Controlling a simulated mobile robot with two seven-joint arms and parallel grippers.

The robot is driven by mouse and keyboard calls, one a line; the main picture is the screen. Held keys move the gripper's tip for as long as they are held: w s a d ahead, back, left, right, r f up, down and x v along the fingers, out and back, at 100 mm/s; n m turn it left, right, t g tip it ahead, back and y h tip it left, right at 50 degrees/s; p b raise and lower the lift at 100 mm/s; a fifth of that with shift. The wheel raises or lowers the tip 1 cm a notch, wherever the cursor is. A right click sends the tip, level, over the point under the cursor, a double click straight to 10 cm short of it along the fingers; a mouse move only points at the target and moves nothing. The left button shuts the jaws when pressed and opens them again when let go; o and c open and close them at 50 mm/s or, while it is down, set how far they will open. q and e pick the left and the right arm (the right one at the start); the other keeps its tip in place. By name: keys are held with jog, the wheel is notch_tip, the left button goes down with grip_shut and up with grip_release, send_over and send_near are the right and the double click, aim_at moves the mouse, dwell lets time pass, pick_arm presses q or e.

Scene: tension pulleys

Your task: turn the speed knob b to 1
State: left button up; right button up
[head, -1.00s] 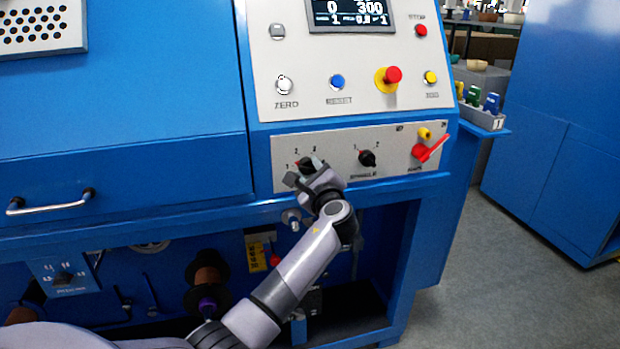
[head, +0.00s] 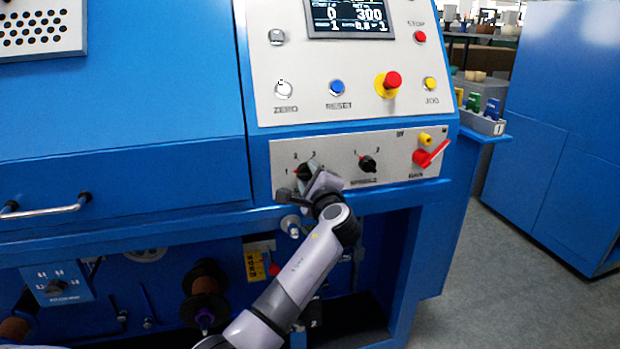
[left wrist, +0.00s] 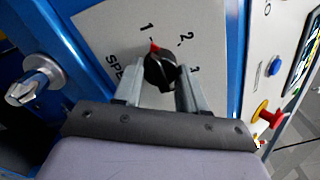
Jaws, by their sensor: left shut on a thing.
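The speed knob (head: 304,170) is a black knob with a red pointer mark at the left end of the lower panel, with 1, 2 and 3 printed around it. In the left wrist view the knob (left wrist: 160,70) has its red mark facing the printed 1, and part of a label starting "SPE" shows beside it. My left gripper (head: 307,181) reaches up to the panel from below. In the left wrist view its two grey fingers (left wrist: 161,82) lie on either side of the knob, shut on it. My right gripper is not in view.
A second black knob (head: 367,163) marked 1 and 2 sits to the right, then a red switch handle (head: 430,154). Above are a red mushroom button (head: 392,80) and a blue button (head: 337,88). A metal peg (left wrist: 35,80) sticks out near the gripper in the wrist view.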

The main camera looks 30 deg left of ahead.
pick_arm(q)
jog(key=shift+f, duration=0.1)
jog(key=o, duration=1)
jog(key=shift+o, duration=0.2)
jog(key=v, duration=0.7)
jog(key=shift+d, duration=0.15)
